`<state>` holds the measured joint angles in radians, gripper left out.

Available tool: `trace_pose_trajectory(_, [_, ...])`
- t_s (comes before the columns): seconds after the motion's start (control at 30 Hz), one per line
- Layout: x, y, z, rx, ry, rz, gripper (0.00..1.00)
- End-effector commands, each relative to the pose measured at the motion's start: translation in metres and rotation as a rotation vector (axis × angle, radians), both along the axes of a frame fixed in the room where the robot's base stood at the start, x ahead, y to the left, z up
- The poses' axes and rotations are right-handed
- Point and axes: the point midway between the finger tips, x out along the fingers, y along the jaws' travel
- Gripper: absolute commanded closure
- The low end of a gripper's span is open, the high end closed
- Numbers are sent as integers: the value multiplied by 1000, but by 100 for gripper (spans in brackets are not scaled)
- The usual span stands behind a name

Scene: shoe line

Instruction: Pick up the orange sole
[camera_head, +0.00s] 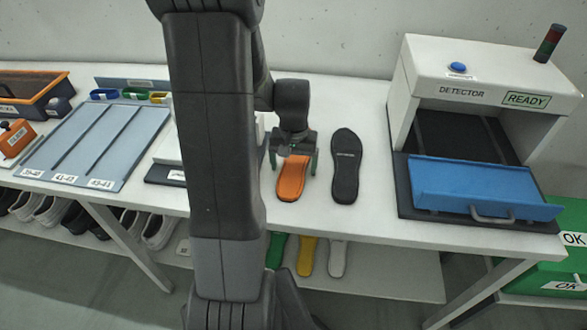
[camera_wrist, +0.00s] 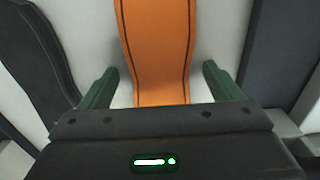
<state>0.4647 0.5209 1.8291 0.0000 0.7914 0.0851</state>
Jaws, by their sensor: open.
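The orange sole (camera_head: 291,184) lies flat on the white table, its toe end toward the front edge and its far part hidden under my gripper. My gripper (camera_head: 293,170) is over it, pointing down, with its fingers open. In the wrist view the orange sole (camera_wrist: 158,50) runs between the two green fingers of my gripper (camera_wrist: 160,90), with white table showing on both sides of it. The fingers do not touch the sole.
A black sole (camera_head: 345,165) lies close to the right of the orange one. The detector (camera_head: 475,75) with a blue tray (camera_head: 480,187) stands further right. A blue-grey sorting board (camera_head: 100,140) lies at left. Green, yellow and white soles (camera_head: 307,256) are on the lower shelf.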

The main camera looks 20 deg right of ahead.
Motion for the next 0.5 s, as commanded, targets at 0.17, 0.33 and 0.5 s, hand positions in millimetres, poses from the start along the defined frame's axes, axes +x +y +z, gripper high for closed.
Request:
trace_pose_trajectory(0.17, [0,0,0,0,0,0,20])
trace_pose_trajectory(0.33, [0,0,0,0,0,0,54])
trace_pose_trajectory(0.5, [0,0,1,-1,-1,0,70])
